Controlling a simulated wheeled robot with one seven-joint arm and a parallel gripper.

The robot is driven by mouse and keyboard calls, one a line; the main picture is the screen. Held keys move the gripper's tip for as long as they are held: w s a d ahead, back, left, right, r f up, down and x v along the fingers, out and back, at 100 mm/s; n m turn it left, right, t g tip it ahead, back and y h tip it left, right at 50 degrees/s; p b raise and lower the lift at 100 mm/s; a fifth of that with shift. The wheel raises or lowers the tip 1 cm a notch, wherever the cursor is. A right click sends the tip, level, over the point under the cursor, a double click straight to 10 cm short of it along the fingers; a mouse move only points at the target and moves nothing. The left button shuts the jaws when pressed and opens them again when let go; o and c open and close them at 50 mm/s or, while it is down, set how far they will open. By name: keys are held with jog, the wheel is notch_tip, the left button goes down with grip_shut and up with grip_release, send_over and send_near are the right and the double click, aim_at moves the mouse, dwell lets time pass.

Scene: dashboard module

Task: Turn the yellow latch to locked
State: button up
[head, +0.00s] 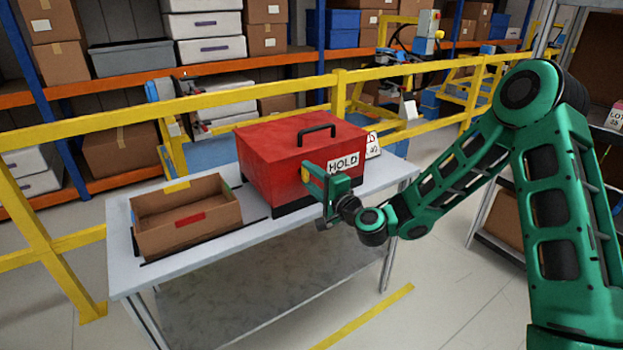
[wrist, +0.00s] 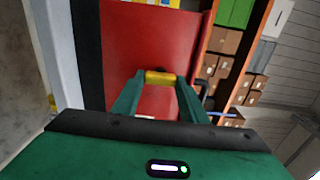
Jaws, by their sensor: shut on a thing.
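The yellow latch (wrist: 160,77) is on the front face of the red box (wrist: 148,40). In the wrist view it lies crosswise between the tips of my gripper (wrist: 158,82), which is shut on it. In the head view the latch (head: 305,173) is a small yellow patch beside my gripper (head: 308,178), at the front of the red box (head: 270,160). The fingers hide part of the latch there. A white "HOLD" label (head: 343,163) is on the box to the right of my gripper. I cannot tell the latch's lock state.
The box stands on a grey table (head: 125,260). An open cardboard box (head: 160,240) with a red label is to its left. A small white sign (head: 373,145) stands at its right. A yellow railing (head: 130,108) and loaded shelves run behind the table.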

jog(key=shift+w+d+f, duration=0.1)
jog(key=shift+w+d, duration=0.1)
jog(key=shift+d, duration=0.15)
jog(key=o, duration=1)
jog(key=shift+o, duration=0.2)
jog(key=shift+s+a, duration=0.1)
jog(key=shift+a, duration=0.1)
jog(key=shift+s, duration=0.1)
jog(key=v, duration=1)
jog(key=shift+d, duration=0.3)
